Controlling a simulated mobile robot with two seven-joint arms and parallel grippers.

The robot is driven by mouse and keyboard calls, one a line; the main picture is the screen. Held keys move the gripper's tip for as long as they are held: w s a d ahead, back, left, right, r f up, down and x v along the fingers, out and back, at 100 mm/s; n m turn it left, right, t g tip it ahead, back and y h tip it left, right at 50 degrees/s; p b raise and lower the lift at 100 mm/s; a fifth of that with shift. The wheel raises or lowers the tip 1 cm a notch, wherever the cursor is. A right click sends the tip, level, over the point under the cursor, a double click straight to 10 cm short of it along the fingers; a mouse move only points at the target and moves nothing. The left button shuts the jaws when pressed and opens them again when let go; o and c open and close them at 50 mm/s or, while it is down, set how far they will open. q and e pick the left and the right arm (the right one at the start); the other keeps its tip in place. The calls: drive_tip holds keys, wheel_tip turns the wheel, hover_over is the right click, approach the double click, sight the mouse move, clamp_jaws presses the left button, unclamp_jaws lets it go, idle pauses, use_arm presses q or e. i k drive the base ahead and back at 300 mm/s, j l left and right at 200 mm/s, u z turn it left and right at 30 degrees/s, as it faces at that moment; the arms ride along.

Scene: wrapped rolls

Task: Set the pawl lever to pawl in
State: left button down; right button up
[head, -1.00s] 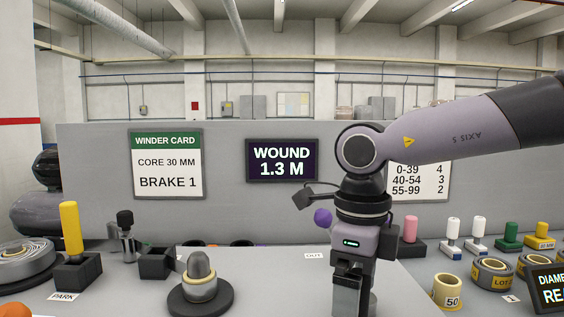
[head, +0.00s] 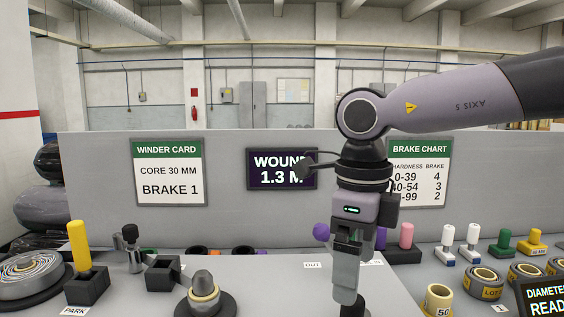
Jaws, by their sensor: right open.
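A purple ball knob (head: 322,232), which looks like the pawl lever's end, shows just left of my right gripper (head: 347,297). It sits on the side of the OUT label (head: 313,265). The rest of the lever is hidden behind the gripper. A second label (head: 373,262) to the right is mostly covered and I cannot read it. My right gripper points down and is open, with nothing seen between its fingers. A dark round piece (head: 354,309) shows below its fingertips at the frame's bottom edge. My left gripper is not in view.
A black PARK block (head: 87,286) with a yellow peg stands at left. A grey-tipped spindle on a round base (head: 204,296) stands left of the gripper. Wrapped rolls (head: 484,283) and coloured pegs fill the right. A grey panel (head: 225,160) closes off the back.

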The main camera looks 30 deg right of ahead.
sight(322, 231)
drive_tip(key=k, duration=1)
